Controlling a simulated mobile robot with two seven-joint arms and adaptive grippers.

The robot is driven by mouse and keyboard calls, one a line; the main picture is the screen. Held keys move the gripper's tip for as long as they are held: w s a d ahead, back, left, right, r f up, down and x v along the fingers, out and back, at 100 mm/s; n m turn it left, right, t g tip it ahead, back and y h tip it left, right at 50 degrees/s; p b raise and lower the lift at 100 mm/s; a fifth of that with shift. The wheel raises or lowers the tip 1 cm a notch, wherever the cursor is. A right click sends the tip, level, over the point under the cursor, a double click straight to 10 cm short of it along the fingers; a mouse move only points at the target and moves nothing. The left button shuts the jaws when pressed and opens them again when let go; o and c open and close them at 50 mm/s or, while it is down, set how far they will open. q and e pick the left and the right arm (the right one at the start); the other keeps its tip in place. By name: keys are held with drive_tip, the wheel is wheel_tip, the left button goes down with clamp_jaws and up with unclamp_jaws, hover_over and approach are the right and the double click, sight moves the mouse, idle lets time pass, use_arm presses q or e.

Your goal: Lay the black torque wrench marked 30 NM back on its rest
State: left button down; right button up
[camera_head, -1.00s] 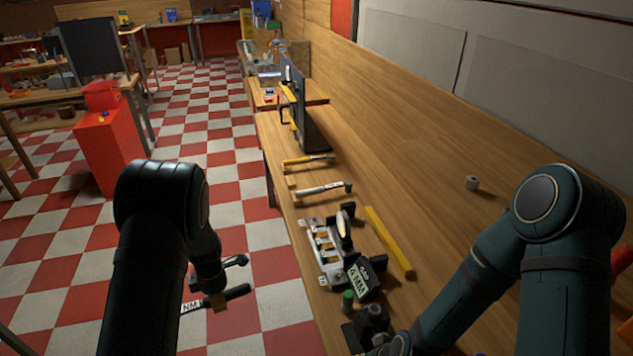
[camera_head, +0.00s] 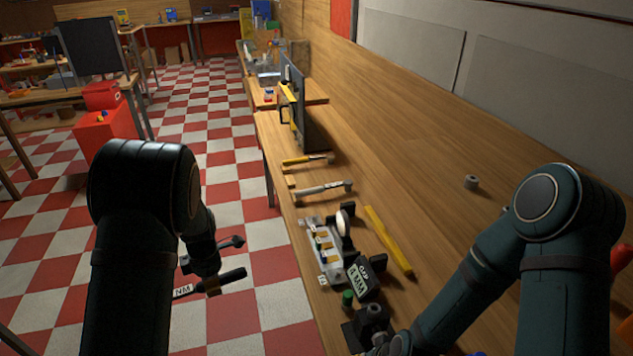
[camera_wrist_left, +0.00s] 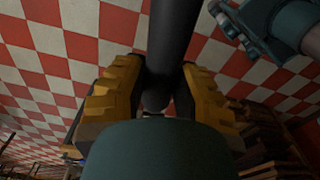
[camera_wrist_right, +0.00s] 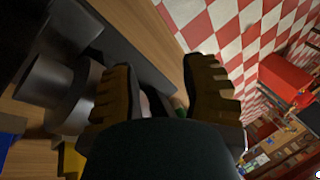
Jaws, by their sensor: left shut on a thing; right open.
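The black torque wrench (camera_head: 233,276) is in my left gripper (camera_head: 212,286), over the checkered floor left of the bench. Its white label shows only "NM"; the number is hidden. In the left wrist view, the yellow-padded fingers of my left gripper (camera_wrist_left: 160,85) are shut on the wrench's dark shaft (camera_wrist_left: 175,30). My right gripper (camera_wrist_right: 161,75) is open in the right wrist view, with no object clearly held. In the head view it is at the bottom edge, mostly cut off. I cannot tell which bench piece is the wrench's rest.
On the bench lie a yellow-handled tool (camera_head: 305,161), a silver wrench (camera_head: 322,189), a yellow bar (camera_head: 388,240) and a metal fixture (camera_head: 322,245). A dark block labelled 4 MM (camera_head: 364,280) and a green-topped piece (camera_head: 347,297) stand nearer. The bench's right part is mostly clear.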

use_arm(q)
drive_tip(key=shift+r, duration=0.7)
drive_tip(key=s+d+r, duration=0.4)
drive_tip(key=s+d, duration=0.2)
drive_tip(key=s, duration=0.1)
drive_tip(key=shift+s+d, duration=0.25)
drive_tip(key=shift+s, duration=0.1)
idle(0.4)
